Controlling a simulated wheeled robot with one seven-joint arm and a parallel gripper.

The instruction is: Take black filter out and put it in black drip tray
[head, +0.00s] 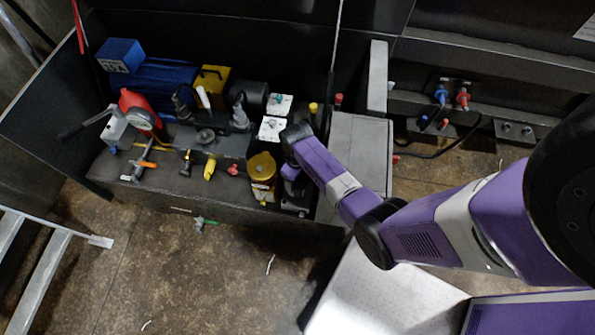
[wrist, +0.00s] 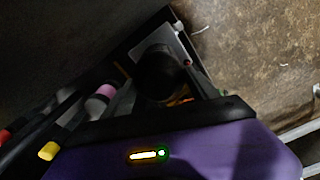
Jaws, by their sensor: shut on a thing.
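My gripper (head: 293,196) points down at the right end of the hydraulic unit in the head view, beside the gold-capped cylinder. In the wrist view, a round black thing, which looks like the black filter (wrist: 160,72), sits between the fingers, and my gripper is shut on it. The filter's lower part is hidden, so I cannot tell whether it is clear of its seat. A black tray-like base (head: 130,193) lies under the unit's parts; I cannot tell whether it is the drip tray.
The gold-capped cylinder (head: 262,167) stands close on the left of my gripper. A grey box (head: 362,150) stands close on the right. The brown floor (head: 180,270) in front is mostly clear.

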